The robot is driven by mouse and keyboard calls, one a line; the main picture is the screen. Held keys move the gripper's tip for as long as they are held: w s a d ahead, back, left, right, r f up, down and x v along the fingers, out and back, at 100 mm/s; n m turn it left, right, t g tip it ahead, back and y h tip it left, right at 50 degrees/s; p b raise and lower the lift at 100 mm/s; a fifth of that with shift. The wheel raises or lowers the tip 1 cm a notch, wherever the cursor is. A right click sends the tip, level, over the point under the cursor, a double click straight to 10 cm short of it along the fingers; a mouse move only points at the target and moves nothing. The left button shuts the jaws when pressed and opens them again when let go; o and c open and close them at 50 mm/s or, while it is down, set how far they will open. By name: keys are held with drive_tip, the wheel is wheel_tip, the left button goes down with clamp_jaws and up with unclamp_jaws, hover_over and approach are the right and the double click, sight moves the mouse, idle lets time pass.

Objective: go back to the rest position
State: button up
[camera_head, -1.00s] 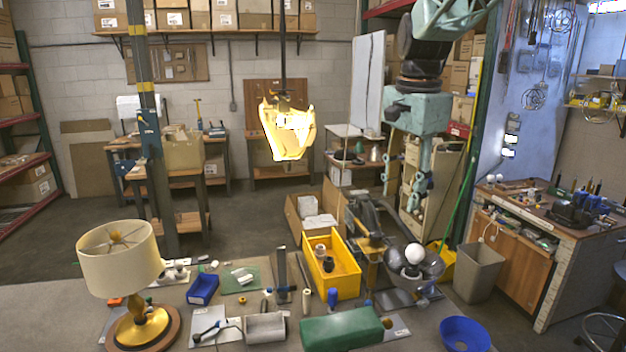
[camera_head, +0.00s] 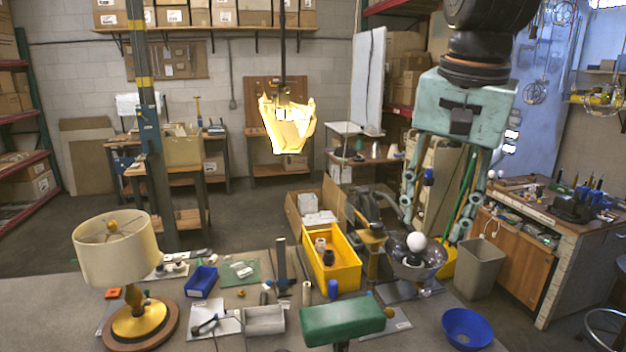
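My gripper (camera_head: 437,225) hangs at the right, its teal body above and its two long fingers spread apart, pointing down. It is open and nothing shows between the fingers. A white round bulb (camera_head: 416,242) stands upright in a clear bowl-like shade (camera_head: 433,262) below and left of the fingers; the gripper appears apart from it. A lamp with a cream shade (camera_head: 115,248) and a gold base on a round wooden foot (camera_head: 168,331) stands at the left of the table.
The grey table (camera_head: 50,310) holds a green lamp-like shade (camera_head: 342,321), a yellow bin (camera_head: 345,275), a blue bin (camera_head: 201,282), a blue bowl (camera_head: 467,328) and small parts. A lit hanging lamp (camera_head: 287,125) is at upper centre. A grey waste bin (camera_head: 480,272) stands right.

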drive_tip(key=s+f+n+b, duration=0.2)
drive_tip(key=s+f, duration=0.4)
drive_tip(key=s, duration=0.6)
drive_tip(key=s+f+n+t+b, duration=0.1)
drive_tip(key=s+f+n, duration=0.4)
drive_tip(key=s, duration=0.8)
drive_tip(key=shift+f+t+b, duration=0.3)
drive_tip(key=shift+f+b, duration=0.15)
drive_tip(key=shift+b, duration=0.45)
drive_tip(key=shift+c, duration=0.4)
